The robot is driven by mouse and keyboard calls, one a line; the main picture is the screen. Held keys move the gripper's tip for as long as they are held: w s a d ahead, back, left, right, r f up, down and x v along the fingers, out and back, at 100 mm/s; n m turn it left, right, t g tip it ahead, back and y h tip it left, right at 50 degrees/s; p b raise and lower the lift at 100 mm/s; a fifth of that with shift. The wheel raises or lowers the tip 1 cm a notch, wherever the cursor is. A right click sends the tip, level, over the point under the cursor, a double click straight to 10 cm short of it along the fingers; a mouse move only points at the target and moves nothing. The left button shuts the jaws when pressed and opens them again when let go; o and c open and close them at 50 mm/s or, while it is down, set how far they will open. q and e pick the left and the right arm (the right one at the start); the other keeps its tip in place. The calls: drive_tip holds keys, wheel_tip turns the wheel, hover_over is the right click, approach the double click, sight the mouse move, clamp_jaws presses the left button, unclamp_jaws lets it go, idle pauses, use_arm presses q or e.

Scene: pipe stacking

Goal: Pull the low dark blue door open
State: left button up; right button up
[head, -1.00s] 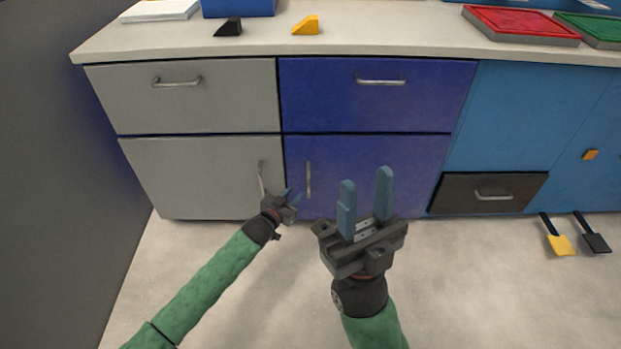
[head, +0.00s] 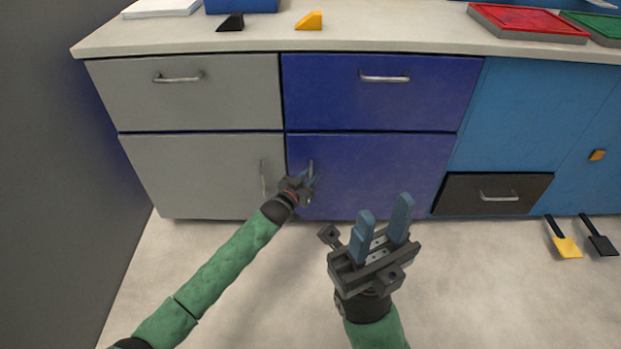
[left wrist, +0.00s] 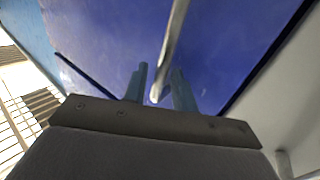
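The low dark blue door (head: 385,170) is below the dark blue drawer and looks closed. Its vertical metal handle (head: 311,168) is near the door's left edge. My left gripper (head: 309,179) is at the handle. In the left wrist view the handle (left wrist: 173,50) runs between the two blue fingers of my left gripper (left wrist: 160,90), which stand apart with gaps beside the bar. The handle's lower part is partly hidden by the gripper in the head view. My right gripper (head: 381,232) is open and empty, in front of the door's lower right part.
A grey door (head: 195,175) with its own handle is left of the blue door. A dark drawer (head: 490,194) is to the right. A yellow scoop (head: 567,246) and a black scoop (head: 602,244) lie on the floor at right. The floor before the blue door is otherwise clear.

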use_arm(q)
drive_tip(key=shift+w+d, duration=0.15)
clamp_jaws()
